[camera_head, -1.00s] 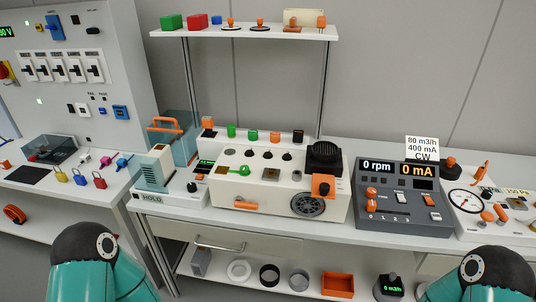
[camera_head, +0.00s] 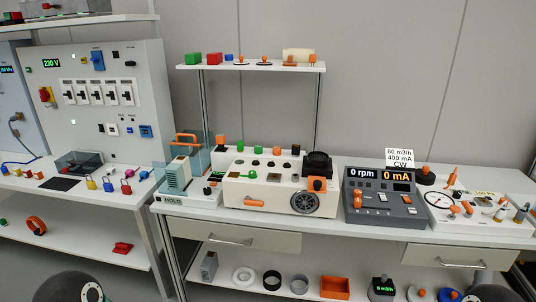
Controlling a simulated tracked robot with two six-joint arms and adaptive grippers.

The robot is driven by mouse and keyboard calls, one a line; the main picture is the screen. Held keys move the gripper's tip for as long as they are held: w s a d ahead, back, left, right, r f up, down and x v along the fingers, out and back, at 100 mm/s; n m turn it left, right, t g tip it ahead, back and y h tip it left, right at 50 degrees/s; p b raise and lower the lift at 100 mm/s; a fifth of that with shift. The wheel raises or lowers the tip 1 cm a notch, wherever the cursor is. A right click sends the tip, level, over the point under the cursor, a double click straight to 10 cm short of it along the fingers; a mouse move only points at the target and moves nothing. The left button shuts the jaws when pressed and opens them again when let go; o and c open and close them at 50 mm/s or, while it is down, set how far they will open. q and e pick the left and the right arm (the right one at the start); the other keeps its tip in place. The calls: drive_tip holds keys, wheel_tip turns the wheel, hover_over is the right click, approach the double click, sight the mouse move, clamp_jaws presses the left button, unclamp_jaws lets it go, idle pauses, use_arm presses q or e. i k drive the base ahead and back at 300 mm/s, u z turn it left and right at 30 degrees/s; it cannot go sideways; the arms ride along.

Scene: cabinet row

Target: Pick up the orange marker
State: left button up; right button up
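A slim orange piece (camera_head: 452,177) stands tilted on the white panel at the right end of the bench; it may be the orange marker, but it is too small to be sure. Another orange elongated piece (camera_head: 254,203) lies against the front of the white box unit in the middle; whether it is a handle or a marker I cannot tell. Neither of my grippers shows. Only dark rounded parts of my arms show at the bottom left and bottom right edges, well short of the bench.
The bench carries a grey console (camera_head: 382,210) with displays, a white box unit (camera_head: 275,190) and a clear teal box (camera_head: 192,152). A raised shelf (camera_head: 250,68) holds small blocks. Padlocks (camera_head: 108,186) stand at left. Rings and an orange bin (camera_head: 335,288) lie on the lower shelf.

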sight(276, 150)
drive_tip(key=u, duration=0.35)
drive_tip(key=i, duration=0.9)
